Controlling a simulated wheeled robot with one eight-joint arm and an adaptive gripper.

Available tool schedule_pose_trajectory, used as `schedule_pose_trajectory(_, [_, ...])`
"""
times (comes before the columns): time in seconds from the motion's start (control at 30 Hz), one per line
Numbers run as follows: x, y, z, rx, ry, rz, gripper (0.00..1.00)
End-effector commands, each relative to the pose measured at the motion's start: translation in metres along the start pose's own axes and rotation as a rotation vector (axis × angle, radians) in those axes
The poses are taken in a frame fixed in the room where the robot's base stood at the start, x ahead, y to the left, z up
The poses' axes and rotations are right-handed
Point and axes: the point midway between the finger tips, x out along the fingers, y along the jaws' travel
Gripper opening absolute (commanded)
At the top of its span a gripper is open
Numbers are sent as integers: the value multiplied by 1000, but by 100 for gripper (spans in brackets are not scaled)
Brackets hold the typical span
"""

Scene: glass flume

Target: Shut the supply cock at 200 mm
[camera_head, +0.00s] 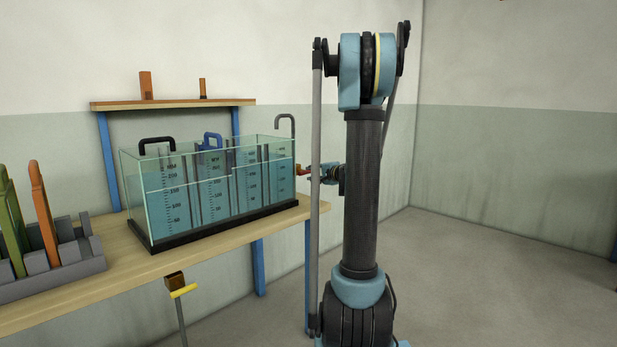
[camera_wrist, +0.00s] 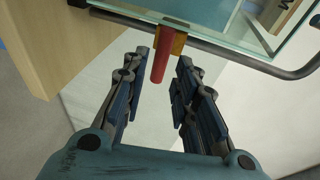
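The glass flume (camera_head: 170,180) stands on the bench, holding blue water. Its upright scales are marked in MM; I cannot read the exact level against 200. The supply cock, with a red lever (camera_wrist: 158,68) and a brass body (camera_wrist: 173,40), sits on a grey pipe (camera_wrist: 225,50) at the flume's right end. In the head view the cock (camera_head: 301,170) is small, just left of my gripper (camera_head: 318,172). In the wrist view my gripper (camera_wrist: 162,78) is open, with the lever's free end between its fingertips and gaps showing on both sides.
The bench edge (camera_wrist: 50,50) is close at the upper left of the wrist view. A rack (camera_head: 60,268) with green and orange paddles stands on the bench's left. A wall shelf (camera_head: 175,104) is behind the flume. The floor (camera_head: 500,280) at right is clear.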

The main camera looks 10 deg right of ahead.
Motion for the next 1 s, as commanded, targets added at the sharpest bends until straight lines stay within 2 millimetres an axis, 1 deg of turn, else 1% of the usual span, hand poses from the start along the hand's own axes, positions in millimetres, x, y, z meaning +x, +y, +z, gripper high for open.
schedule_pose_trajectory(0.03, [-10,0,-1,0,3,0,27])
schedule_pose_trajectory(0.1, [-21,0,-1,0,2,0,27])
schedule_pose_trajectory(0.2, [-34,0,-1,1,3,0,27])
schedule_pose_trajectory(0.33, [-45,1,-1,1,2,0,27])
schedule_pose_trajectory(0.5, [-52,1,-1,0,1,1,27])
schedule_pose_trajectory(0.83, [-52,1,1,-2,-1,2,27])
schedule_pose_trajectory(0.93, [-55,2,10,-23,-15,20,27])
schedule_pose_trajectory(1.0, [-60,5,25,-54,-35,45,27])
